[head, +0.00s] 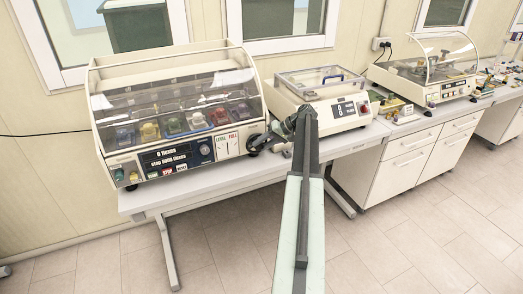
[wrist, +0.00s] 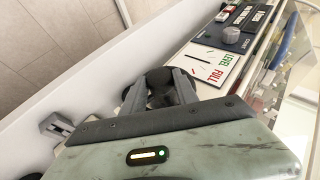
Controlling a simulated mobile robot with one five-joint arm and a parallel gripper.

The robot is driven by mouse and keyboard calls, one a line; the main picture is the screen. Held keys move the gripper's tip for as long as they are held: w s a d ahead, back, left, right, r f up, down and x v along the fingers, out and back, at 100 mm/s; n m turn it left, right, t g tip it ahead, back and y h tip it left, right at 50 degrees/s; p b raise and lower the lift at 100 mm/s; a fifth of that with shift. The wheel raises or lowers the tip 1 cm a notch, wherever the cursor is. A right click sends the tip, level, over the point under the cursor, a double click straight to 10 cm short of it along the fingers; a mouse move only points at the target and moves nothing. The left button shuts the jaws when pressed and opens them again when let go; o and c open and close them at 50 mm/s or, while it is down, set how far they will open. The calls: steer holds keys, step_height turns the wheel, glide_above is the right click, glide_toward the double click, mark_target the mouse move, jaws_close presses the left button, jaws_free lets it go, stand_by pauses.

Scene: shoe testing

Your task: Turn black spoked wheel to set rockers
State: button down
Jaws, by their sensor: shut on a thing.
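The flex tester (head: 180,110) stands at the left of the bench under a clear hood, with several coloured pieces in a row inside. The black wheel (head: 253,146) is at the right end of its front; its spokes are too small or hidden to make out. My gripper (head: 268,136) is at the wheel. In the wrist view my gripper (wrist: 167,82) is shut on the dark wheel (wrist: 163,97), mostly hidden between the fingers.
The display (head: 166,157) reads 0 flexes and stop 5000 flexes. A grey knob (wrist: 230,35) is beyond the plate. A second machine (head: 325,100) stands close on the right, with a third hooded one (head: 430,70) farther along. Floor in front of the bench is clear.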

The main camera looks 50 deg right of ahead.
steer(key=shift+s+d+f+t+y+b, duration=0.1)
steer(key=shift+f+t+y+b, duration=0.2)
steer(key=shift+y+b, duration=0.3)
steer(key=shift+r, duration=0.15)
steer(key=c, duration=0.9)
jaws_free()
steer(key=shift+c, duration=0.2)
steer(key=shift+r, duration=0.1)
steer(key=p+v, duration=0.4)
steer(key=v, duration=0.3)
steer(key=shift+s+d, duration=0.25)
steer(key=shift+s, duration=0.05)
steer(key=shift+r, duration=0.1)
